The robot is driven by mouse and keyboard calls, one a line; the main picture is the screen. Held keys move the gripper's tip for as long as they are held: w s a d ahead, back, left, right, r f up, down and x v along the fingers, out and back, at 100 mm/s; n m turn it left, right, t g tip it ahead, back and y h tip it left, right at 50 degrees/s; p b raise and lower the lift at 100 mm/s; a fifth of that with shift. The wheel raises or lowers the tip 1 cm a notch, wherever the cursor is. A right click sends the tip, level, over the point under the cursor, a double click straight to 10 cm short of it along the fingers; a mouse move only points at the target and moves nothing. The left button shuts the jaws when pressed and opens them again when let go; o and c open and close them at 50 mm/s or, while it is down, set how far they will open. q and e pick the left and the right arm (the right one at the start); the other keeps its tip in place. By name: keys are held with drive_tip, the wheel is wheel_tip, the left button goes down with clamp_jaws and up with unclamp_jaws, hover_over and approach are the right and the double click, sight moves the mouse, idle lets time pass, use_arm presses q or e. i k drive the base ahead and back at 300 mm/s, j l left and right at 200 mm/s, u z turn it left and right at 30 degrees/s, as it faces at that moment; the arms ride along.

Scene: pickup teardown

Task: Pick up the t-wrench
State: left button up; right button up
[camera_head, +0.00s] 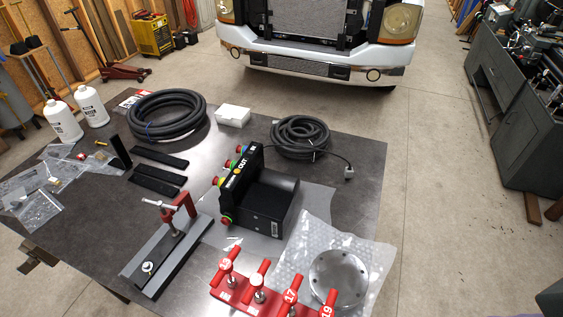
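Several red T-handled wrenches stand at the table's front edge, at the bottom middle of the head view. One T-wrench (229,261) is at the left and another T-wrench (262,278) stands beside it. Two more red handles to the right, a handle marked 17 (290,299) and a handle marked 19 (326,306), are partly cut off by the picture's lower edge. They appear to stand in a red holder (243,301); its lower part is out of view. Neither of my grippers is in view.
The dark table (345,190) also bears a round metal flange (338,276) on bubble wrap, a black control box (262,200) with coloured buttons, a grey fixture (165,255) with a red clamp, coiled hoses (168,115) and white bottles (62,122). A truck stands behind.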

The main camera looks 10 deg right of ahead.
sight(256, 280)
drive_tip(key=i+j+z, duration=0.15)
drive_tip(key=z, duration=0.3)
drive_tip(key=j+z, duration=0.25)
drive_tip(key=z, duration=0.2)
drive_tip(key=i, duration=0.05)
